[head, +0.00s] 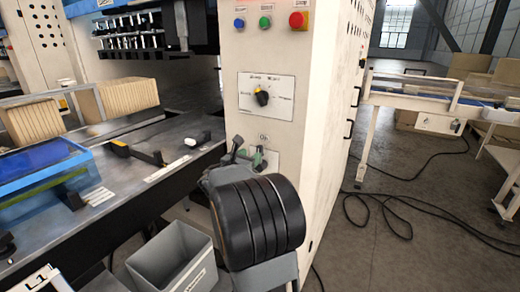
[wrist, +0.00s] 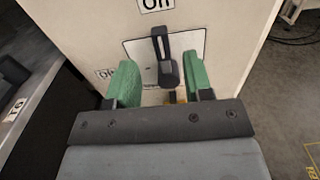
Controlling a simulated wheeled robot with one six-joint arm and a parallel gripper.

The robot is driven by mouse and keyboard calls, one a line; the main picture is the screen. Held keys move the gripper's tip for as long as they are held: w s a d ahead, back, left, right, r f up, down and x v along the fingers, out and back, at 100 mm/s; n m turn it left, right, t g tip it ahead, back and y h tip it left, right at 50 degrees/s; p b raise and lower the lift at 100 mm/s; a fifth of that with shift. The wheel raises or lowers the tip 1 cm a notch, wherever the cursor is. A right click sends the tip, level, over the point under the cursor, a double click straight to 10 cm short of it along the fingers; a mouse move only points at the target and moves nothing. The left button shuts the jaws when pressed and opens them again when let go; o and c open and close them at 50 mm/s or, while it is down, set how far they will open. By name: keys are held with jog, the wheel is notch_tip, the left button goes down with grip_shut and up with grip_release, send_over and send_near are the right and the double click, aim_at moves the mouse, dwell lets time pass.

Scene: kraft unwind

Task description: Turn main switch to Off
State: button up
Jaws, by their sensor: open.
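The main switch (wrist: 164,60) is a dark lever on a light plate in the wrist view. Its handle points up toward the "On" label (wrist: 156,4). A second label, partly hidden but apparently "Off" (wrist: 105,74), is at the plate's left. My gripper (wrist: 162,80) has green finger pads, spread apart on either side of the lever in the picture, with nothing held. Contact with the lever cannot be told. In the head view my gripper (head: 246,156) is at the cabinet front, just below the "On" label (head: 264,137), and hides most of the switch.
The white cabinet (head: 330,110) carries a rotary selector (head: 262,97), a blue button (head: 239,23), a green button (head: 265,22) and a red button (head: 298,20). A grey bin (head: 150,268) and blue crate (head: 45,180) are left. Cables (head: 385,205) lie on the right floor.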

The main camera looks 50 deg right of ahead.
aim_at(260, 149)
jog(key=shift+x, duration=3.55)
grip_shut()
